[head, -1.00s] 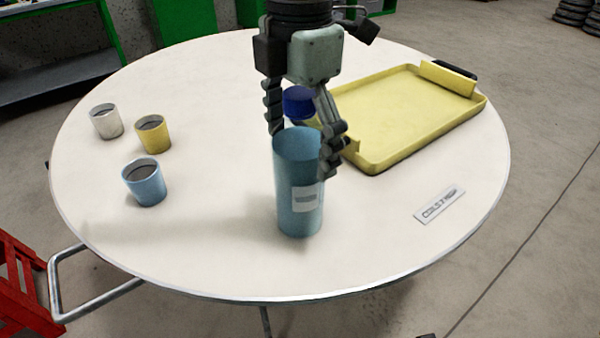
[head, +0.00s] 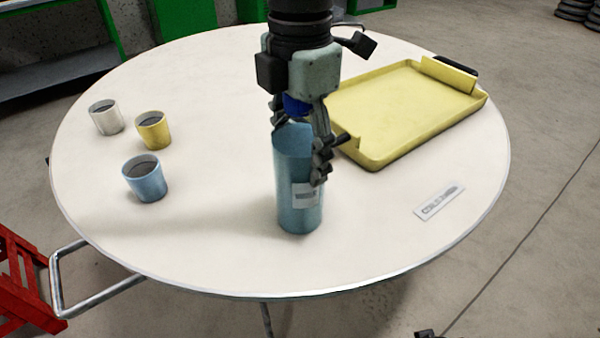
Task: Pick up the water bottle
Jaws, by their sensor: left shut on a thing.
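The water bottle (head: 296,210) is a light blue cylinder with a white label, upright near the front middle of the round table. A dark blue cap (head: 296,105) shows above it, between my fingers. My left gripper (head: 298,150) comes down from above and is shut on the bottle's upper part, one finger on the left and one on the right. The fingers partly hide the bottle's top and the cap. The bottle's base looks on or very close to the table; I cannot tell if there is a gap. My right gripper is not in view.
A yellow tray (head: 400,115) lies behind and right of the bottle. White (head: 106,119), yellow (head: 153,132) and blue (head: 145,180) cups stand at the left. A small label plate (head: 440,202) lies at the right. The white table (head: 220,240) is clear around the bottle's front.

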